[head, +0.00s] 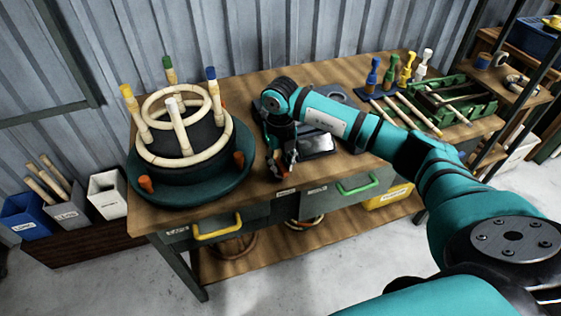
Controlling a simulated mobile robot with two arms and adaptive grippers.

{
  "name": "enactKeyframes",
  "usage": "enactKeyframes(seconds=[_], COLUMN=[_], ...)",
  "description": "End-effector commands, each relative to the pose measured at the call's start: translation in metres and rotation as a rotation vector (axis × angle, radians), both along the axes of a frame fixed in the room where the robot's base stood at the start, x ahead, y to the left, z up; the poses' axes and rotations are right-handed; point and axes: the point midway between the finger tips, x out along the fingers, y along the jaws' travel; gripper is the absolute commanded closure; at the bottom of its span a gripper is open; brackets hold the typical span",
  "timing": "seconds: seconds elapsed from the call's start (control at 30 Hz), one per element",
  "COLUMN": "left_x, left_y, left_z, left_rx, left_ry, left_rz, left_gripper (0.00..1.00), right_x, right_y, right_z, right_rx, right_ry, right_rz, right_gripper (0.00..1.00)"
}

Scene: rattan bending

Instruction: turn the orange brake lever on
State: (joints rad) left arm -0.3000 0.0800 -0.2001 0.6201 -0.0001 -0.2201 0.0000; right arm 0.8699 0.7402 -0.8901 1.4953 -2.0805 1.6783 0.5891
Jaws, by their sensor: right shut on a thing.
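My right gripper (279,172) points down at the front of the workbench, just right of the round dark green turntable (190,200). It is shut, and a small orange part shows at its fingers; this appears to be the orange brake lever (270,158), mostly hidden by the gripper. I cannot tell the lever's exact angle. On the turntable stands a black drum form (190,155) with rattan hoops and upright rattan sticks with coloured tips. Orange knobs (146,184) sit around the turntable. My left gripper is not in view.
A dark tray with a metal plate (318,146) lies right of my gripper. Drawers with yellow (218,228) and green (358,187) handles are below the front edge.

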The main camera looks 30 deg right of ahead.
Motion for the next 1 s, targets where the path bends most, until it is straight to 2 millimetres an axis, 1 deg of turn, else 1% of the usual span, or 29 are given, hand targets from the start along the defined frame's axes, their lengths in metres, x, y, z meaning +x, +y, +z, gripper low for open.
enactKeyframes(seconds=[0.1,0.33,0.9,0.93,1.0], left_x=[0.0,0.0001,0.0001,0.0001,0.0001], left_y=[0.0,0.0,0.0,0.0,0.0], left_z=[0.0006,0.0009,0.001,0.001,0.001], left_rx=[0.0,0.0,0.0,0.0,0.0], left_ry=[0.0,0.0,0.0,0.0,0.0], left_rz=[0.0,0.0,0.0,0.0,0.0], left_gripper=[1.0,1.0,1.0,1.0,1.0], right_x=[0.0008,0.001,0.0014,0.0015,0.0014], right_y=[-0.0006,-0.0006,-0.0009,-0.0008,-0.0008], right_z=[0.0013,0.0014,0.0018,0.0018,0.0017], right_rx=[-0.001,0.0,0.0,0.001,0.0], right_ry=[-0.002,-0.003,-0.005,-0.005,-0.004], right_rz=[-0.065,-0.145,-0.173,-0.173,-0.172], right_gripper=[1.0,1.0,1.0,0.74,0.65])
